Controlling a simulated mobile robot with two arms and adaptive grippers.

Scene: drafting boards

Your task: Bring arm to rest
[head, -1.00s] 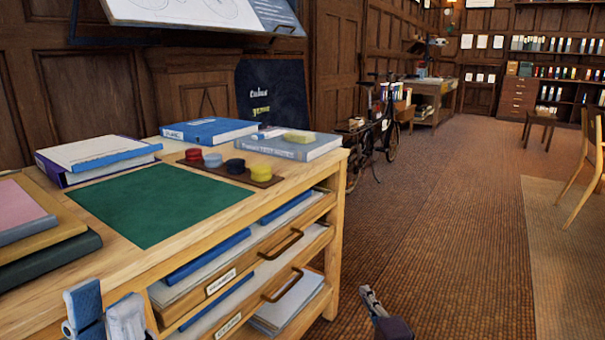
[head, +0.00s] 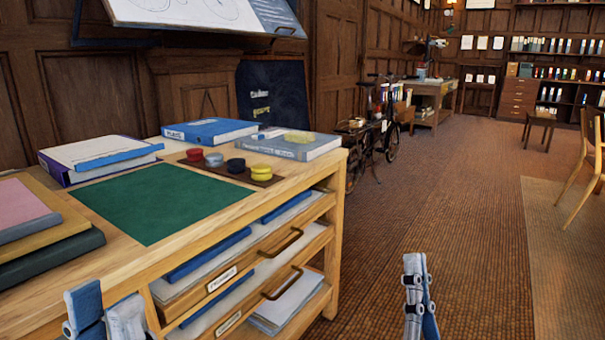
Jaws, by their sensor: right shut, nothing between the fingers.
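My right gripper (head: 418,268) is at the bottom, right of centre, in the head view. It points up in the picture over the brown floor, with its two slim grey-blue fingers together and nothing between them. My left gripper (head: 105,305) is at the bottom left edge, in front of the wooden cabinet's near edge.
The wooden cabinet (head: 328,215) carries a green mat (head: 165,203), books and a rack of coloured discs (head: 262,174). Its drawers have protruding handles. A bicycle (head: 385,135) stands behind it. A chair (head: 590,165) is at right. The floor (head: 460,220) between is clear.

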